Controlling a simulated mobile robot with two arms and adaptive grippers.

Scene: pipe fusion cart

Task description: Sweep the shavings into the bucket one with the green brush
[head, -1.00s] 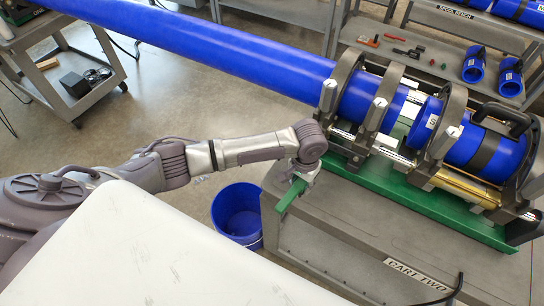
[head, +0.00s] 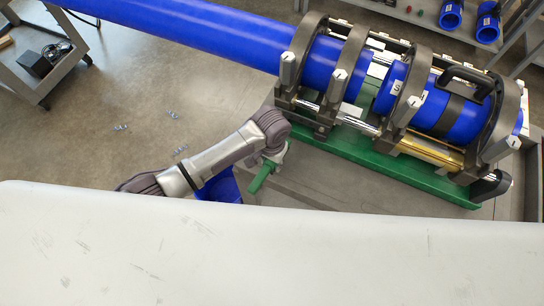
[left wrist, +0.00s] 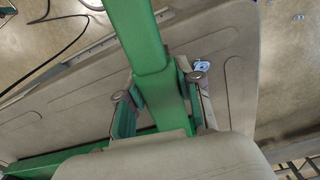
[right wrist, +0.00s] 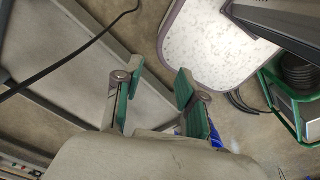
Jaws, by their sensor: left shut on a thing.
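My left gripper (head: 276,150) is shut on the green brush (head: 262,176), at the left end of the cart. In the left wrist view the green brush (left wrist: 137,40) runs between the fingers; its bristles cannot be made out. The blue bucket (head: 226,188) stands on the floor beside the cart, mostly hidden behind my left arm and body. A small bluish shaving (left wrist: 202,65) lies beside the brush in the left wrist view. Similar scraps (head: 180,150) lie on the floor left of the cart. My right gripper (right wrist: 160,82) is open and empty.
The fusion machine (head: 350,75) with a long blue pipe (head: 200,30) stands over a green tray (head: 400,172) on the cart. A grey trolley (head: 45,75) is at the upper left. Open floor lies between trolley and cart.

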